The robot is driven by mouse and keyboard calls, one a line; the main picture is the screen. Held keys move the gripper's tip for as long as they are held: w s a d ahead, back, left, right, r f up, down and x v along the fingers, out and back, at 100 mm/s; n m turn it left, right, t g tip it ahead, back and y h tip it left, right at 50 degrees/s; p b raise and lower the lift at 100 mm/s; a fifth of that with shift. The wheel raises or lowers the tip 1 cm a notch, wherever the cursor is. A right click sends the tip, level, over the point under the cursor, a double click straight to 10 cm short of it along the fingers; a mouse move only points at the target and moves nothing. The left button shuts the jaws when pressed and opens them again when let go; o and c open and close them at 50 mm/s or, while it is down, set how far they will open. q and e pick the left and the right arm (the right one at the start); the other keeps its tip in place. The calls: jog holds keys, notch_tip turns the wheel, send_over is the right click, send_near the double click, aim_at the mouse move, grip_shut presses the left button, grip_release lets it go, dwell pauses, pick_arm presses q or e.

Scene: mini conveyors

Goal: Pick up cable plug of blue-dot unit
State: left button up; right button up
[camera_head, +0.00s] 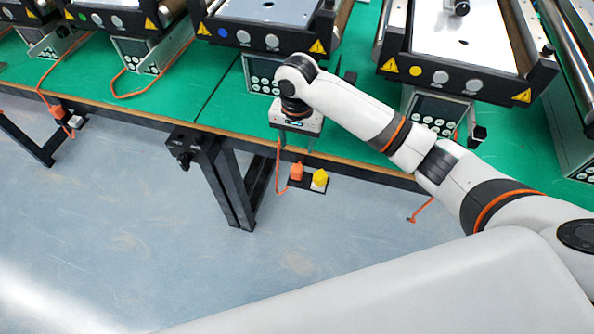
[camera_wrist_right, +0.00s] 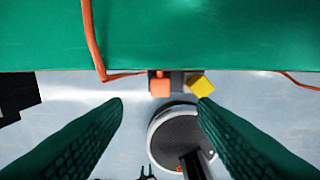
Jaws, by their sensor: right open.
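The blue-dot unit (camera_head: 222,33) is a mini conveyor on the green bench, with a blue dot on its front edge. An orange cable (camera_head: 278,165) hangs below the bench edge under it and leads to an orange plug (camera_head: 296,172), which sits in a dark holder (camera_head: 309,186) beside a yellow block. The orange plug (camera_wrist_right: 160,87) also shows in the right wrist view, between and beyond the fingertips. My right gripper (camera_head: 296,141) is open and empty above the plug; its fingers (camera_wrist_right: 162,101) are wide apart. My left gripper is not in view.
The yellow block (camera_head: 320,178) stands close to the right of the plug. The green bench (camera_head: 180,95) has a brown front edge just behind my right gripper. A dark table leg (camera_head: 225,185) stands to the left. Neighbouring conveyors, such as the yellow-dot unit (camera_head: 414,71), have their own orange cables.

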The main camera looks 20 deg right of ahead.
aim_at(297, 168)
notch_tip(297, 168, down, 11)
jog(key=shift+s+f, duration=0.1)
jog(key=shift+f, duration=0.05)
jog(key=c, duration=1.1)
